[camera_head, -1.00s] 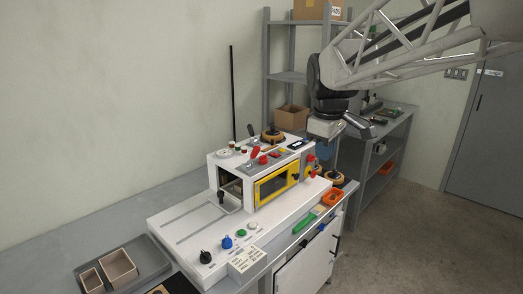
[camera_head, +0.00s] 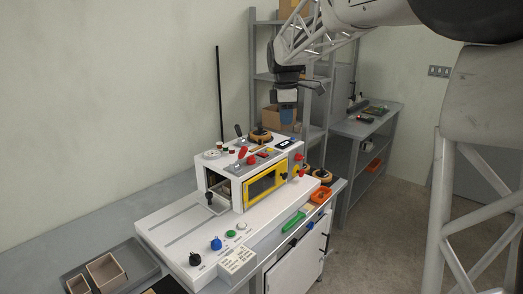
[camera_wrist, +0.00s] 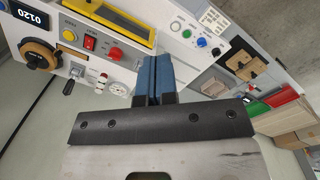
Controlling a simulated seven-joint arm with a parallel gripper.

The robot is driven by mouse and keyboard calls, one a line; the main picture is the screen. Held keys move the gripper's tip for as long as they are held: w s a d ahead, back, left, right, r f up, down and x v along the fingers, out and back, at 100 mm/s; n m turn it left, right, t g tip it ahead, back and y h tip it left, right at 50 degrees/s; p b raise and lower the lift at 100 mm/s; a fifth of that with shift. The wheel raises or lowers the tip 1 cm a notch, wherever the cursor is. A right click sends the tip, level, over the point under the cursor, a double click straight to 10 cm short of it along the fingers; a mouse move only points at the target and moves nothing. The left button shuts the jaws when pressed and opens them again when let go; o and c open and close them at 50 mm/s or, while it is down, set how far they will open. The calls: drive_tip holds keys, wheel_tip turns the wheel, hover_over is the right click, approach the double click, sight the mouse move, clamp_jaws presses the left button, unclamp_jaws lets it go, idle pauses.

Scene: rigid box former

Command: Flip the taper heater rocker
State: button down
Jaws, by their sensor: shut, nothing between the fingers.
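The white box former (camera_head: 225,205) stands on a grey bench; its raised housing has a control strip on top.
A black-knobbed lever (camera_wrist: 69,87), brown wheel (camera_wrist: 38,55), white gauge (camera_wrist: 118,88) and display (camera_wrist: 20,16) crowd the panel. A yellow-framed window (camera_head: 264,184) faces front. A tray (camera_head: 85,268) holds open boxes at front left. Shelving (camera_head: 262,70) stands behind.

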drive_tip(key=w+a+f+n, duration=0.1)
drive_tip(key=w+n, duration=0.2)
drive_tip(key=w, duration=0.3)
drive_tip(key=w+a+f+n, duration=0.2)
drive_tip(key=w, duration=0.5)
drive_tip(key=n+g, duration=0.1)
drive_tip(key=n, duration=0.4)
hover_over(263, 154)
drive_tip(key=f, duration=0.2)
drive_tip(key=w+f, duration=0.1)
drive_tip(key=f, duration=0.1)
drive_tip(key=shift+a, duration=0.25)
drive_tip(key=shift+s+f, duration=0.1)
drive_tip(key=shift+f, duration=0.15)
drive_tip(key=f, duration=0.9)
drive_tip(key=s+d+f, duration=0.1)
drive_tip(key=f, duration=0.3)
drive_tip(key=shift+s+d+f, duration=0.1)
drive_tip(key=shift+f, duration=0.15)
drive_tip(key=shift+f, duration=0.2)
drive_tip(key=shift+w+a+r, duration=0.25)
drive_tip(key=shift+w+a, duration=0.15)
drive_tip(key=shift+w, duration=0.05)
drive_tip(key=shift+r, duration=0.1)
